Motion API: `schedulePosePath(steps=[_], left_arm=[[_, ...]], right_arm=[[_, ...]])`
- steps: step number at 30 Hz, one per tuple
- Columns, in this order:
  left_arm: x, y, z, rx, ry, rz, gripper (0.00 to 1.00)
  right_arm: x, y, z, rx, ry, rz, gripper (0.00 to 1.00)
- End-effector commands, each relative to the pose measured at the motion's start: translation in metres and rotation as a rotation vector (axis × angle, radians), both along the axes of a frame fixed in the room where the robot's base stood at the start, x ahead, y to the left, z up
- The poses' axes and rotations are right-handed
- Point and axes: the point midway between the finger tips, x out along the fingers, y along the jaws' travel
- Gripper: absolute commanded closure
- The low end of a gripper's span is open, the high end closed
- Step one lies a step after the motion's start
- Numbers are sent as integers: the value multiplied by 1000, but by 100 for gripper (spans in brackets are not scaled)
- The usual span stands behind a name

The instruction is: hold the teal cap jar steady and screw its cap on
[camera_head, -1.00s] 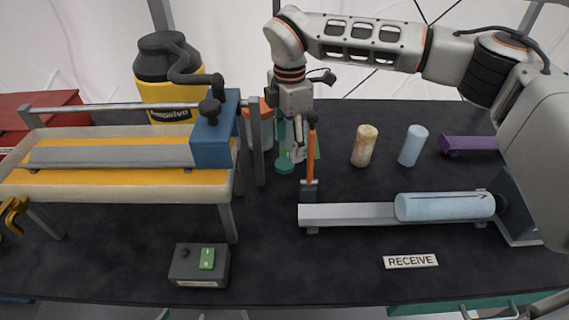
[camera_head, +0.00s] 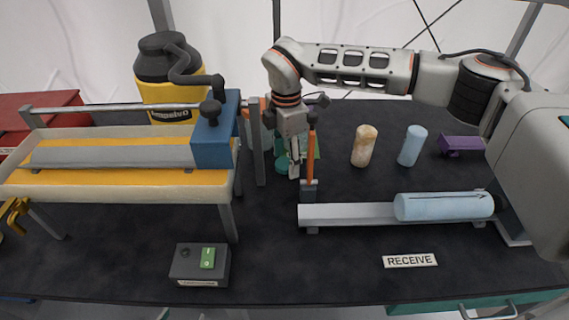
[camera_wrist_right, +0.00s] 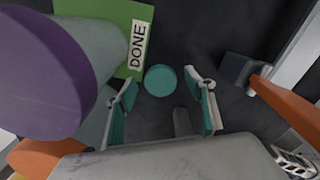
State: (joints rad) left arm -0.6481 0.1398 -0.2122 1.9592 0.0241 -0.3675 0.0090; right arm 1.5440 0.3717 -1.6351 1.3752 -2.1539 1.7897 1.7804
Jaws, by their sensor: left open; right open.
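The teal cap (camera_head: 283,165) shows as a round disc low beside my right gripper (camera_head: 294,172) in the head view. In the right wrist view the teal cap (camera_wrist_right: 160,80) lies between the open fingers of my right gripper (camera_wrist_right: 163,98), with a gap on each side. The gripper points down and holds nothing. A pale teal jar body (camera_wrist_right: 95,38) is partly hidden under a large purple lid (camera_wrist_right: 40,75) at the left. I cannot tell which jar body belongs to the teal cap. My left gripper is not in view.
An orange lid (camera_wrist_right: 35,158) is close to the right gripper. An orange-handled tool (camera_head: 310,155) stands just right of it. A green mat with a DONE label (camera_wrist_right: 137,45) lies behind. The yellow-topped bench (camera_head: 115,183) with its blue block (camera_head: 215,140) stands left.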

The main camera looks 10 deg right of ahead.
Motion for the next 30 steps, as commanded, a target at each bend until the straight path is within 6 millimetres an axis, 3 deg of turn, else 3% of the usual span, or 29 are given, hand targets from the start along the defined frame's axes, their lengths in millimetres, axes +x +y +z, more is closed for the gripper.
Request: schedulePosePath(steps=[2,6,20,26,30], left_arm=[[0,0,0,0,0,0,43],[0,0,1,-1,-2,0,43],[1,0,2,-1,-4,0,43],[0,0,2,-1,-3,0,43],[0,0,1,-1,-2,0,43]], right_arm=[[0,0,0,0,0,0,46],[0,0,0,0,0,0,74],[0,0,4,0,0,-1,76],[1,0,24,0,-4,-1,76],[1,0,50,0,-4,-1,76]])
